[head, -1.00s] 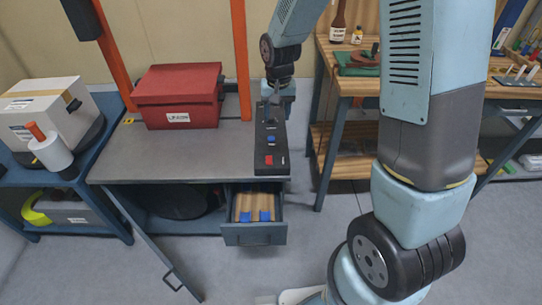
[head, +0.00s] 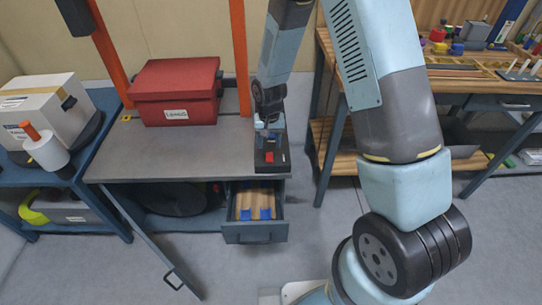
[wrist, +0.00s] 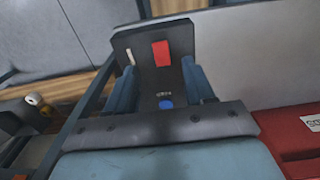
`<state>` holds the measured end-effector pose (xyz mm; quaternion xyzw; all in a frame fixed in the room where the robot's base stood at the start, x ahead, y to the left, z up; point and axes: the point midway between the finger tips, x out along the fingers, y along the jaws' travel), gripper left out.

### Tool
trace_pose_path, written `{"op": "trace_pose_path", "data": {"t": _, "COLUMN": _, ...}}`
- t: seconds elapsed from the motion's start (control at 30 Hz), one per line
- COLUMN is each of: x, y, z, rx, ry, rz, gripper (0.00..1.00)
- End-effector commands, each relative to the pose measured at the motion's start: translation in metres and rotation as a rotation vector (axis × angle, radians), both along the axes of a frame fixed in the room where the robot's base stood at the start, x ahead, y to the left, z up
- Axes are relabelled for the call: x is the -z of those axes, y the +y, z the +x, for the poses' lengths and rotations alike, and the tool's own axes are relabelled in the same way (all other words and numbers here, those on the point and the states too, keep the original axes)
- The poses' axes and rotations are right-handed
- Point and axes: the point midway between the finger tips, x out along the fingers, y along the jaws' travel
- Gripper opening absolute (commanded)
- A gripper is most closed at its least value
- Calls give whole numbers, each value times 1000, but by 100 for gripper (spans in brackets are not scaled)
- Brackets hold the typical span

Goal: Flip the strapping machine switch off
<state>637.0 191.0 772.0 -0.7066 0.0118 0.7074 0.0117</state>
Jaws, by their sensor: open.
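The black control panel (head: 259,167) lies along the right edge of the grey machine top. Its red switch (head: 269,157) shows near the front end in the head view. In the wrist view the panel (wrist: 147,82) carries the red switch (wrist: 161,53), a blue button (wrist: 166,104) and a small white mark or lever (wrist: 130,57). My gripper (head: 269,132) points down over the panel, behind the red switch. In the wrist view its two blue fingers (wrist: 158,72) stand apart on either side of the panel's middle, with nothing between them gripped. Whether they touch the panel is unclear.
A red box (head: 177,92) sits on the grey top (head: 150,155), with orange posts (head: 239,60) behind. An open drawer (head: 254,232) and an open door stick out at the front. A blue cart (head: 95,150) stands left, a wooden bench (head: 460,85) right.

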Motion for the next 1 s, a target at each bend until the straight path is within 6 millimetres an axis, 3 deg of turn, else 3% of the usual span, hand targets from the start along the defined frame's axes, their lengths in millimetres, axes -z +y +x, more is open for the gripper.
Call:
{"op": "trace_pose_path", "data": {"t": 0.3, "x": 48, "y": 0, "z": -1, "rx": -2, "ry": 2, "rz": -1, "gripper": 53}}
{"op": "trace_pose_path", "data": {"t": 0.5, "x": 68, "y": 0, "z": -1, "rx": -1, "ry": 2, "rz": -1, "gripper": 53}}
{"op": "trace_pose_path", "data": {"t": 0.97, "x": 76, "y": 0, "z": 0, "rx": -1, "ry": -1, "rz": 0, "gripper": 53}}
{"op": "trace_pose_path", "data": {"t": 1.0, "x": 76, "y": 0, "z": 0, "rx": -1, "ry": -1, "rz": 0, "gripper": 49}}
